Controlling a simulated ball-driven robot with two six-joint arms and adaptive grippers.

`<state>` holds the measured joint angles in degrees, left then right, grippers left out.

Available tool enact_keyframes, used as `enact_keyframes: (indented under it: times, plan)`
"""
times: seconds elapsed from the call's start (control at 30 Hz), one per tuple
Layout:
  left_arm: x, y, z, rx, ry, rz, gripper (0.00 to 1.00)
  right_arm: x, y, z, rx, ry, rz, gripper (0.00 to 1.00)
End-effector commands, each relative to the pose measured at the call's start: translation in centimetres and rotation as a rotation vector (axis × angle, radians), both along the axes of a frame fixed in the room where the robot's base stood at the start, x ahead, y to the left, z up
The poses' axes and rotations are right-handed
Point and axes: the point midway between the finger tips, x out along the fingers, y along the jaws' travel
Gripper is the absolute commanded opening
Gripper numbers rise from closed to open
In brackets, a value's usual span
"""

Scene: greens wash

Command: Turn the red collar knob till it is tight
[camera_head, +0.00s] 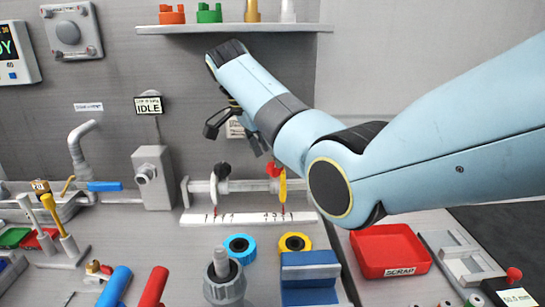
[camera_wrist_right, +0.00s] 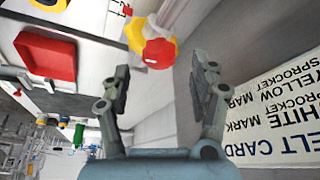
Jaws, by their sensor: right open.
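The red collar knob (camera_head: 273,170) sits at the yellow sprocket (camera_head: 283,187) on the horizontal shaft (camera_head: 240,185) at the back wall. In the right wrist view the red knob (camera_wrist_right: 158,53) is in front of the yellow sprocket (camera_wrist_right: 135,30), beyond my fingertips. My right gripper (camera_head: 234,138) is above the shaft, up and to the left of the knob, partly hidden by its own arm. In the wrist view my right gripper (camera_wrist_right: 162,78) is open, with nothing between its fingers. My left gripper is not in view.
A printed belt card (camera_wrist_right: 275,100) is close beside the right finger in the wrist view. A white scale strip (camera_head: 248,217) lies below the shaft. A red scrap tray (camera_head: 390,250), blue ring (camera_head: 239,246) and yellow ring (camera_head: 295,243) stand in front. A shelf (camera_head: 235,29) is overhead.

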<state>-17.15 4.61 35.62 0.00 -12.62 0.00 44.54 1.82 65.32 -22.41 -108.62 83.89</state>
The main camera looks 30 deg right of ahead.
Motion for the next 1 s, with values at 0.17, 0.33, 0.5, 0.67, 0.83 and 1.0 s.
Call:
enact_keyframes:
  times: [0.17,0.33,0.5,0.67,0.83,1.0]
  plan:
    - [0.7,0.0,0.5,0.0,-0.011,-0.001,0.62,-0.1,-0.9,-2.0,0.0,0.001,0.0,0.62]
    - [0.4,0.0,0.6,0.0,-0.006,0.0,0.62,-0.1,-1.1,-2.8,0.001,0.0,0.0,0.62]
    - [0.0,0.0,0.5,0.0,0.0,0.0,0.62,-0.1,-1.1,-2.9,0.001,0.0,0.0,0.62]
    - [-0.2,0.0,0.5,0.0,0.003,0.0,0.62,-0.1,-1.1,-2.8,0.001,0.0,0.0,0.47]
    - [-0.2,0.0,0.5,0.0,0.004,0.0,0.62,-0.1,-1.1,-2.8,0.0,0.0,0.0,0.25]
    - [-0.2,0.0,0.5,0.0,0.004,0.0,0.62,-0.1,-1.1,-2.8,0.001,0.0,0.0,0.06]
